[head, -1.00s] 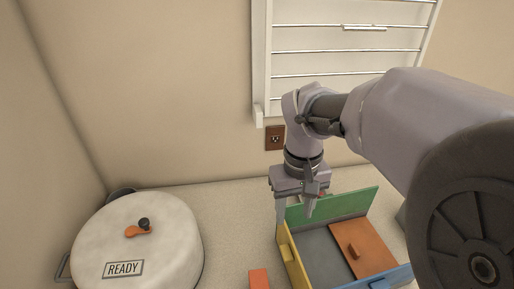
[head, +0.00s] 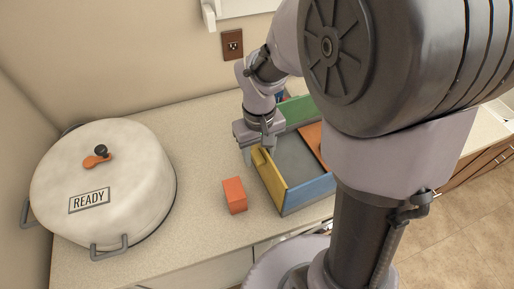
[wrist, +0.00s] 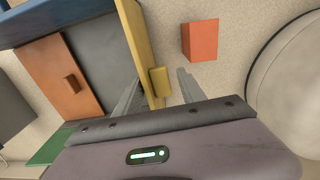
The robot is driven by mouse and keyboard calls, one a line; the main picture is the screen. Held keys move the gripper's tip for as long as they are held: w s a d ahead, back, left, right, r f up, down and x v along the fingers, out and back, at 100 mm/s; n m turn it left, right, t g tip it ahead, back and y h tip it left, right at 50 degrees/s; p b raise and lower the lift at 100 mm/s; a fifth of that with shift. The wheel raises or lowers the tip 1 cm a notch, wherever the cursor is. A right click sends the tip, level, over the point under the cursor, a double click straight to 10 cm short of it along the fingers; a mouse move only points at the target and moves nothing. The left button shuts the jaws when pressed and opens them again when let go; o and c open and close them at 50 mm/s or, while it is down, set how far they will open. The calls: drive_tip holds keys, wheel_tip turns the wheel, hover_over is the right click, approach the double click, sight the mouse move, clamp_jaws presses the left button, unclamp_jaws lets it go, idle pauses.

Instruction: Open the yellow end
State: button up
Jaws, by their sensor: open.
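A shallow box has a grey floor (head: 290,155), a yellow end (head: 273,182) on its left, a blue side (head: 312,190) and a green side (head: 298,111). The yellow end stands upright and carries a yellow handle block (wrist: 159,82) on its outer face. My gripper (head: 259,156) is open at the yellow end, near the handle. In the wrist view its fingers (wrist: 157,90) appear on either side of the yellow end and handle, one over the box interior and one over the counter outside. I cannot tell whether they touch it.
An orange panel (wrist: 62,78) with a knob covers part of the box. A loose orange block (head: 234,195) lies on the counter left of the box. A large white pot (head: 130,180) labelled READY stands further left. Bare counter (head: 195,150) lies between pot and box.

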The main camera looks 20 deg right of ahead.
clamp_jaws()
idle(1.4)
